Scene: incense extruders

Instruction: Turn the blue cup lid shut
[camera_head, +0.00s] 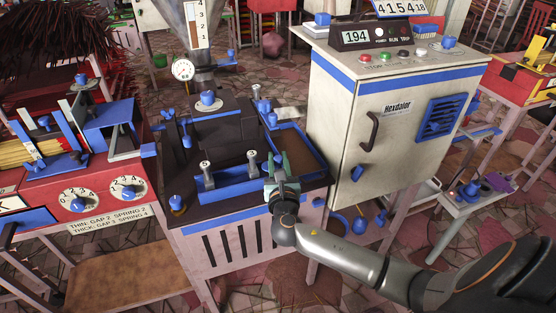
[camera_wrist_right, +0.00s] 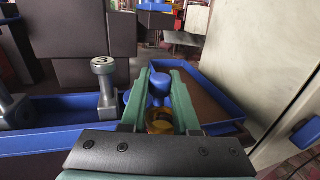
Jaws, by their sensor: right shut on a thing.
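The blue cup lid (camera_wrist_right: 160,82) shows in the right wrist view as a rounded blue knob above an amber cup (camera_wrist_right: 158,122). My right gripper (camera_wrist_right: 160,76) has its two green fingers on either side of the knob, shut on it. In the head view my right gripper (camera_head: 282,165) is at the right front of the dark machine table, and the fingers mostly hide the lid and cup. I cannot tell whether the lid sits fully down on the cup. My left gripper is not in view.
A blue tray (camera_head: 228,187) with two silver-topped posts stands just left of my right gripper. A brown-floored blue tray (camera_head: 306,151) lies behind it. A white cabinet (camera_head: 335,120) rises close on the right. A similar blue-topped amber cup (camera_head: 176,203) stands at the table's left front.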

